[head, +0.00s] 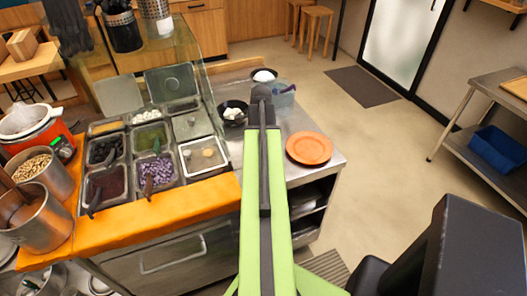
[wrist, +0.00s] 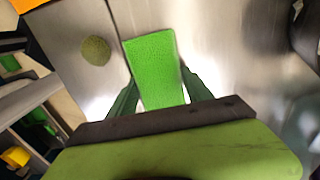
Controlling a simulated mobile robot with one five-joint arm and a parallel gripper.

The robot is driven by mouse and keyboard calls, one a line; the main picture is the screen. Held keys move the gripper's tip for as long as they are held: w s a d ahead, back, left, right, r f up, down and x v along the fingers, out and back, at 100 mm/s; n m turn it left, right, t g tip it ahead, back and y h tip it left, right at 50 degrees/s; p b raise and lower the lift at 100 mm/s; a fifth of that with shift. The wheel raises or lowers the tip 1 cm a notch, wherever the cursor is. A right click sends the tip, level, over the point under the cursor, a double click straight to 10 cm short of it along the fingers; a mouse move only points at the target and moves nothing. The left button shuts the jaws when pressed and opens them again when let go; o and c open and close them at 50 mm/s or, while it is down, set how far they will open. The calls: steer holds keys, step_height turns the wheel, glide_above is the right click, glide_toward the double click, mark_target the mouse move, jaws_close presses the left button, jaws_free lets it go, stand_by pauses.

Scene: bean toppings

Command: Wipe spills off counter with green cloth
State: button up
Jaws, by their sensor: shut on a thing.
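The green cloth (wrist: 152,62) is in the middle of the wrist view, between the two fingers of my gripper (wrist: 158,80). My gripper is shut on it, and the cloth sticks out past the fingertips. It is over the bare steel counter (wrist: 235,55); I cannot tell whether it touches. A round olive-brown spill (wrist: 96,50) lies on the steel to the left of the cloth, apart from it, across a dark seam. In the head view my arm covers the gripper, and I make out neither cloth nor spill there.
In the head view an orange plate (head: 309,149) lies on the steel counter right of my arm. A dark bowl (head: 232,112) and a pale blue container (head: 283,92) stand near the arm's far end. Topping pans (head: 151,138) fill the left side.

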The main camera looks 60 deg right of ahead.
stand_by(0.5)
steer(key=shift+s+a, duration=0.7)
steer(key=shift+s, duration=0.3)
steer(key=shift+s+a, duration=0.7)
steer(key=shift+s, duration=0.25)
steer(key=shift+w, duration=0.1)
steer(key=shift+w+d, duration=0.8)
steer(key=shift+w, duration=0.2)
steer(key=shift+w+d, duration=0.75)
steer(key=shift+w, duration=0.25)
step_height(320, 180, up, 8)
steer(key=p, duration=0.8)
steer(key=shift+r, duration=0.1)
